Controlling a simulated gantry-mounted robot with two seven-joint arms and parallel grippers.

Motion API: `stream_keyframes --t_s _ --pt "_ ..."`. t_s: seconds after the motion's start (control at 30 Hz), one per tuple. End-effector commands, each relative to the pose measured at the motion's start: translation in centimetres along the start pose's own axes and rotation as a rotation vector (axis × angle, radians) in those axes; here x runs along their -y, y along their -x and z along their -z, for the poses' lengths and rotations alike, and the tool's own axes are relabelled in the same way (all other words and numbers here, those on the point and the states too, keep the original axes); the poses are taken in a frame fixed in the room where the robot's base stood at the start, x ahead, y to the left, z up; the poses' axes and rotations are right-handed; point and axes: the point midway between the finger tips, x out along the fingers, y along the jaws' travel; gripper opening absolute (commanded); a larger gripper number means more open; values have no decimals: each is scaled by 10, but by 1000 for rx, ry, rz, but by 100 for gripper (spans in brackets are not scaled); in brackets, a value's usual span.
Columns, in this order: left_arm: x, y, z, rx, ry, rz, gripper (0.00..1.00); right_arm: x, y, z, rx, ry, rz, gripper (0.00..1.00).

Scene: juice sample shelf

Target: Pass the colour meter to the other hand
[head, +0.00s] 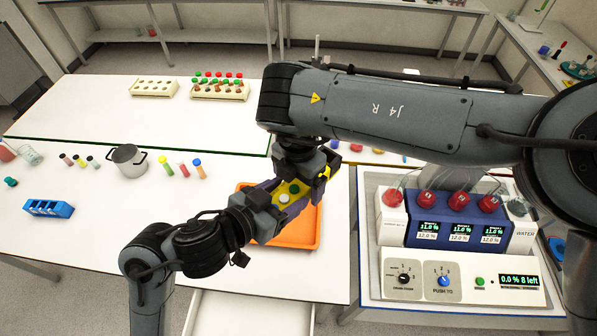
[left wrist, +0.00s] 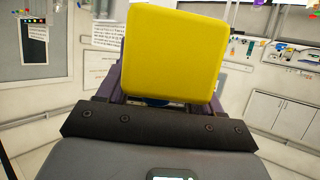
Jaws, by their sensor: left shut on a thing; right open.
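The colour meter (head: 297,186) is a yellow block with a green and a pale round spot on the side facing the head view. My left gripper (head: 272,198) is shut on it and holds it above the orange tray (head: 311,235). In the left wrist view the yellow meter (left wrist: 172,55) fills the upper middle, between the purple fingers. My right gripper (head: 318,170) is open, close to the meter's upper right end. My right arm hides part of this area, so I cannot tell whether its fingers touch the meter.
A steel pot (head: 129,161) and several colour-capped vials stand left of the tray. A blue rack (head: 48,208) is at the far left. The juice dispenser (head: 457,232) is at the right. An open white drawer (head: 247,315) is below.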

Motion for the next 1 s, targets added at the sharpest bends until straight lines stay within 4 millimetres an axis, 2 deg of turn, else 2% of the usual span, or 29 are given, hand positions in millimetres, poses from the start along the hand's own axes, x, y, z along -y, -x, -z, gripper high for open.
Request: stream_keyframes --t_s 0.37,0.83,0.87,1.0 --pt "0 0 1 -3 0 0 21 0 -4 0 -1 -1 0 92" --pt "-2 0 1 -4 -3 -5 21 -1 -3 0 0 1 -4 21" --pt "-2 0 1 -4 -3 -6 70 -1 -2 0 0 1 -5 21" --pt "-2 0 1 -3 -2 -5 92 -1 -3 0 0 1 -4 21"
